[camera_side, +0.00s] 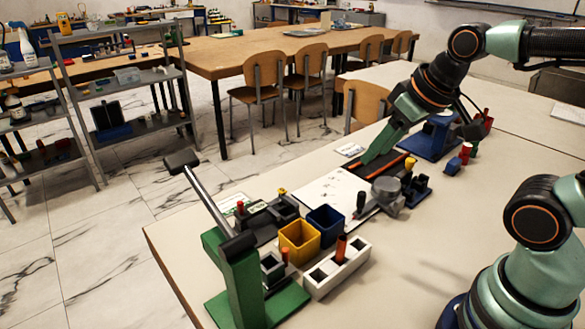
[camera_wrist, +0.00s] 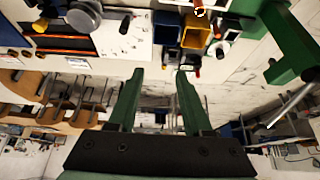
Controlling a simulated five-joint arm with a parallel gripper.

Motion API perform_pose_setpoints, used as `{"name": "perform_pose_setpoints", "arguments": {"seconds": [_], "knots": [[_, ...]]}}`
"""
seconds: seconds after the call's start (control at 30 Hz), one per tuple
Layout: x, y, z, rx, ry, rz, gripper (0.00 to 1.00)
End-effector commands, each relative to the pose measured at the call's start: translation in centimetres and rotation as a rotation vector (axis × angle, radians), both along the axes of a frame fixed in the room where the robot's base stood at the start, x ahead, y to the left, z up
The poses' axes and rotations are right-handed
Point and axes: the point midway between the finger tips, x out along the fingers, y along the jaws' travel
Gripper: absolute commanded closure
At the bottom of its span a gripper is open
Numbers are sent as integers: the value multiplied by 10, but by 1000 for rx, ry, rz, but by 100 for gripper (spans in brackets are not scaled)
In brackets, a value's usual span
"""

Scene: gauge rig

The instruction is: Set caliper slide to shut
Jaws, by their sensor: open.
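I cannot tell for certain which part is the caliper slide. A dark tray with an orange bar (camera_side: 392,166) lies on the table under my gripper in the side view; its orange bars also show at upper left in the wrist view (camera_wrist: 66,53). A dark fixture with a green-marked face (camera_side: 262,217) sits near the table's left edge. My gripper (camera_side: 366,160) points down at the tray's far left side in the side view. In the wrist view its green fingers (camera_wrist: 158,72) stand apart with nothing between them. Whether they touch the tray is unclear.
A grey round part (camera_side: 388,193) and a white sheet (camera_side: 325,196) lie nearby. A yellow bin (camera_side: 299,243), a blue bin (camera_side: 325,224), a white slotted block (camera_side: 337,272) and a green lever stand (camera_side: 243,285) occupy the near end.

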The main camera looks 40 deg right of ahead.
Motion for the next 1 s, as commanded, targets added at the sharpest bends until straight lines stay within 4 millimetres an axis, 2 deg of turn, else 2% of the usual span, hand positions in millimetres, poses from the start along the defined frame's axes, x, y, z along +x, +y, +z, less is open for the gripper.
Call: {"name": "perform_pose_setpoints", "arguments": {"seconds": [0.17,0.27,0.37,0.5,0.67,0.83,1.0], "knots": [[3,1,2,5,4,-5,50],[12,4,9,22,26,-28,50],[30,10,19,51,61,-72,50],[62,23,32,96,120,-153,50],[101,40,37,138,186,-248,50],[141,61,31,171,257,-355,50],[179,84,13,191,323,-465,50]]}}
